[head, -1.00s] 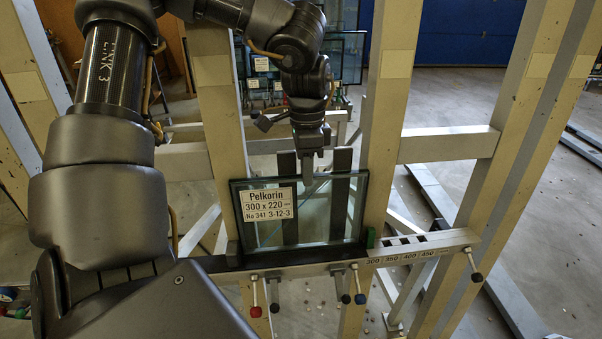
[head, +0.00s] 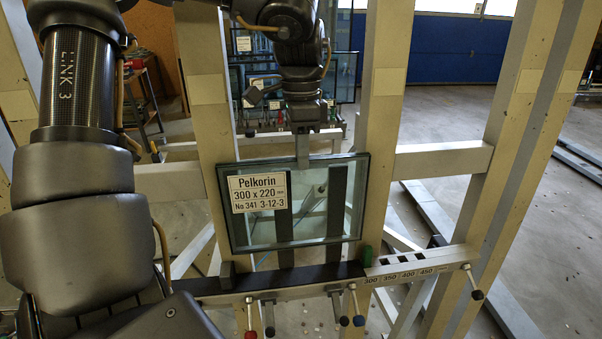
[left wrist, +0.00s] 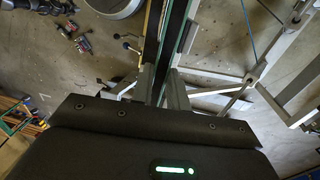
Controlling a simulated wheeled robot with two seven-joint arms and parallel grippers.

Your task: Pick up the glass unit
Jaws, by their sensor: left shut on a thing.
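The glass unit (head: 311,228) is a clear pane with dark edges and a white label reading "Pelkorin 300 x 220". It hangs slightly tilted, its lower edge a little above the dark ledge (head: 290,278) of the frame. My left gripper (head: 303,163) is shut on the middle of its top edge from above. In the left wrist view the gripper (left wrist: 160,85) has a finger on each side of the pane, which shows edge-on (left wrist: 158,42). My right gripper is not in view.
Beige uprights (head: 386,130) stand on both sides of the pane. A green block (head: 366,256) sits at the ledge's right end, beside a bar (head: 425,262) marked 300 to 450. Levers with coloured knobs hang below the ledge. More panes (head: 345,75) stand behind.

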